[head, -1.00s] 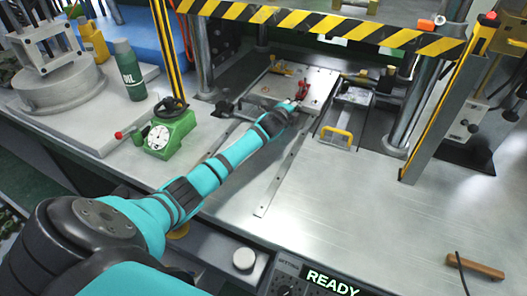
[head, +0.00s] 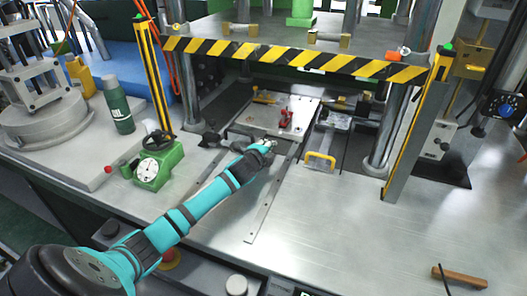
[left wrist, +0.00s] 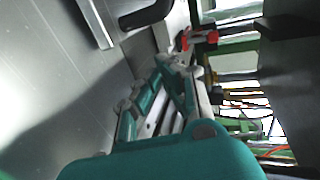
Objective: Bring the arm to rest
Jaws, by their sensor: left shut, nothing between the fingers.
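My left arm comes in from the left in the head view. Its gripper (head: 268,143) is shut and empty, just in front of the metal mold plate (head: 262,118) under the press. The gripper fingers also show in the left wrist view (left wrist: 178,75), close together. A red clamp (head: 286,118) stands on the mold plate, apart from the gripper. It seems to show in the left wrist view as a red and black part (left wrist: 200,38). My right gripper is in neither view.
A striped guard bar (head: 300,57) crosses above the mold. A green dial gauge (head: 158,162) and a green bottle (head: 118,105) stand to the left. A yellow-handled block (head: 319,160) lies right of the mold.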

